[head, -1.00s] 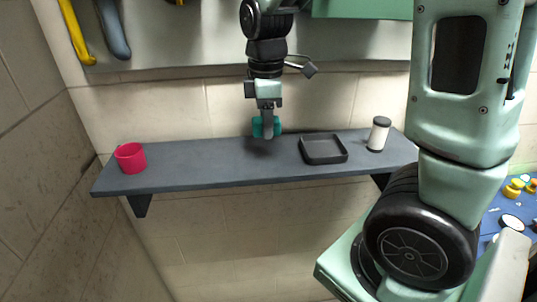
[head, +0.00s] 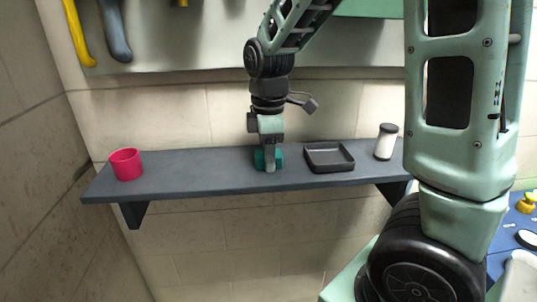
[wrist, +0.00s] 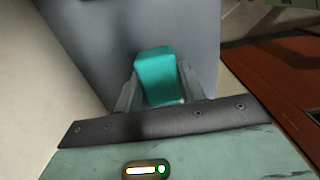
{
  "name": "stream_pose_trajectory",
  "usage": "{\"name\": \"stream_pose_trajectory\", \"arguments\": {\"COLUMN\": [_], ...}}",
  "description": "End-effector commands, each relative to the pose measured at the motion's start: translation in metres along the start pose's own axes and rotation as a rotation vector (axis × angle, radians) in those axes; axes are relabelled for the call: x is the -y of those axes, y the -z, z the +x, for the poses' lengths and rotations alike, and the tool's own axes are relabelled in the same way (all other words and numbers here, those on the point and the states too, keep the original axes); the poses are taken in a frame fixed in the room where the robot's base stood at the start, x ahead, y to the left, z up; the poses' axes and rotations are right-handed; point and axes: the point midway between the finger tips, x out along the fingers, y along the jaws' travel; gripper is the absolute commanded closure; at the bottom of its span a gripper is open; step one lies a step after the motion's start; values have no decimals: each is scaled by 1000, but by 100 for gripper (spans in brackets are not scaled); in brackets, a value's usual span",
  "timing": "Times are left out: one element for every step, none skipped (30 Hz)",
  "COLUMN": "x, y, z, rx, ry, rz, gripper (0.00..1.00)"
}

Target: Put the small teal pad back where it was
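The small teal pad (head: 260,159) is between the fingers of my gripper (head: 268,163), low at the shelf's surface, left of the dark tray. In the wrist view the teal pad (wrist: 158,76) sits between the two grey fingers (wrist: 157,95), which are closed against its sides. The grey shelf (head: 200,169) is beneath it. I cannot tell whether the pad's underside touches the shelf.
A red cup (head: 126,165) stands at the shelf's left end. A dark square tray (head: 329,168) and a white jar with a dark lid (head: 385,142) stand right of my gripper. The shelf between cup and gripper is clear.

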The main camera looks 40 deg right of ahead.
Motion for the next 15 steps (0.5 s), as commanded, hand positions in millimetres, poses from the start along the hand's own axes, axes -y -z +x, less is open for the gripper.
{"name": "stream_pose_trajectory", "arguments": {"x": [0,0,0,0,0,0,0,0,0,0,0,0,0,0,0], "y": [0,0,0,0,0,0,0,0,0,0,0,0,0,0,0], "z": [0,0,0,0,0,0,0,0,0,-1,-1,-2,-3,-5,-8], "rx": [0,0,0,0,0,0,0,0,0,0,0,0,0,0,0], "ry": [0,0,0,0,0,0,0,0,0,0,0,0,0,-1,-1], "rz": [0,0,0,0,0,0,0,0,0,0,0,0,0,-1,0], "gripper": [46,41,41,41,41,41,41,41,41,41,41,41,41,41,41]}}
